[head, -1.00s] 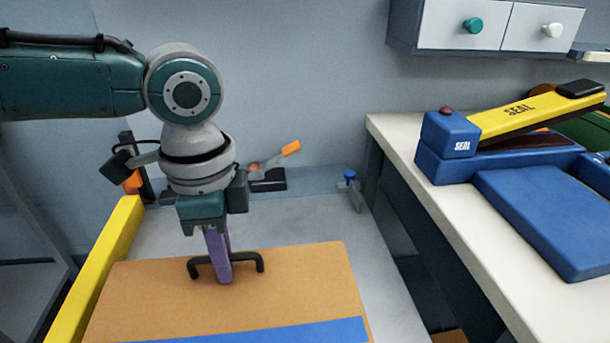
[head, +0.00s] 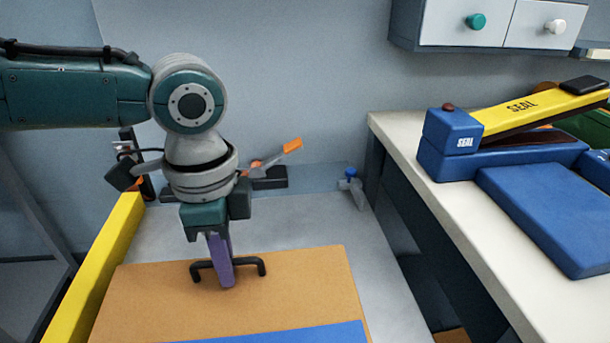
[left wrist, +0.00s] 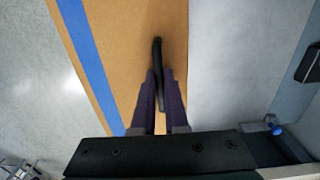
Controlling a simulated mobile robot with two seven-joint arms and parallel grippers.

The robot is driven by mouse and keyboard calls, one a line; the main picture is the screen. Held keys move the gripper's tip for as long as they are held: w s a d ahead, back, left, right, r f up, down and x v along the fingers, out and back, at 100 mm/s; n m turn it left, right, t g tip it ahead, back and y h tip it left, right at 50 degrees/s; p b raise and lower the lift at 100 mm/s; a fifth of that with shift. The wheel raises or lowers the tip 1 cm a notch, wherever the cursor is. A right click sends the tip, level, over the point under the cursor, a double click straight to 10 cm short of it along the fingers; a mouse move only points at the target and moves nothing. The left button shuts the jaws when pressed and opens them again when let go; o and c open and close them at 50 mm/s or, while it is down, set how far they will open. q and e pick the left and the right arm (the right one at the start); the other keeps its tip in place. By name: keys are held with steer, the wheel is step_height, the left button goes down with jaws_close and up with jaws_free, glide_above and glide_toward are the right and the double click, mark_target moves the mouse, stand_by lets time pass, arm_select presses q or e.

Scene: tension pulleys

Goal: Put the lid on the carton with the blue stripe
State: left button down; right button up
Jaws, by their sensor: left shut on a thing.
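A flat brown cardboard panel (head: 300,290) with a black bar handle (head: 260,266) lies below my left gripper, at the bottom of the head view. A blue stripe (head: 300,335) runs along its near part; the stripe also shows in the left wrist view (left wrist: 85,50). My left gripper (head: 221,272) points down with its purple fingers shut on the handle. The handle also shows between the fingers in the left wrist view (left wrist: 157,55). I cannot tell whether the panel is a lid alone or rests on a carton; its sides are hidden. My right gripper is not in view.
The panel lies over a grey surface (head: 300,225) with a yellow rail (head: 95,265) at left. Orange-handled clamps (head: 270,165) and a small blue-topped fitting (head: 351,185) stand at its back. At right, a white counter (head: 420,165) holds a blue and yellow sealer (head: 455,145).

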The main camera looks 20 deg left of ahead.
arm_select(q)
steer(key=c, duration=0.9)
jaws_free()
steer(key=shift+o, duration=0.2)
step_height(320, 180, up, 10)
steer(key=shift+p, duration=1.05)
